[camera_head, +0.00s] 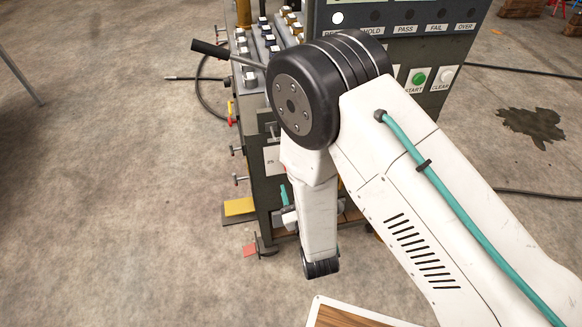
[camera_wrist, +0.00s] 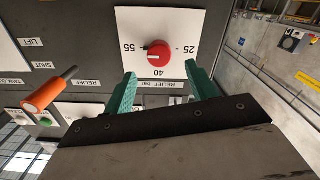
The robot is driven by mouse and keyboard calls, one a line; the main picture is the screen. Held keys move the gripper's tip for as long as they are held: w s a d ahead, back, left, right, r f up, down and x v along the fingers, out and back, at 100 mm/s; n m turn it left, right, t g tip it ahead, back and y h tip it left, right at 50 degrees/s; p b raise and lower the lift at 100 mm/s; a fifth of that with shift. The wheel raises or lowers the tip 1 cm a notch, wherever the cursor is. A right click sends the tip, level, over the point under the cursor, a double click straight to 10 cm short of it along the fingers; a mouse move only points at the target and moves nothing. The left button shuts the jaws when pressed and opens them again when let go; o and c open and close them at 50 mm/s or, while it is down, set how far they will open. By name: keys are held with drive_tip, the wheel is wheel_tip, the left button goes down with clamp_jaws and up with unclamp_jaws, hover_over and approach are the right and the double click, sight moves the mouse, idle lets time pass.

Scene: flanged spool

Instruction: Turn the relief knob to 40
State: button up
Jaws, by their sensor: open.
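The red round relief knob (camera_wrist: 158,54) sits on a white plate (camera_wrist: 185,24) in the wrist view. The fingers look apart from the knob. In the head view my arm hides the knob.
An orange-handled lever (camera_wrist: 48,92) sticks out from the panel left of my gripper. In the head view the dark test bench (camera_head: 262,190) carries a black-gripped lever (camera_head: 212,49) and a green START button (camera_head: 418,78). Open concrete floor (camera_head: 120,150) lies left.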

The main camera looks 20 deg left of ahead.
drive_tip(key=x, duration=0.7)
drive_tip(key=shift+w+a+r, duration=0.25)
drive_tip(key=shift+w, duration=0.05)
drive_tip(key=c, duration=1)
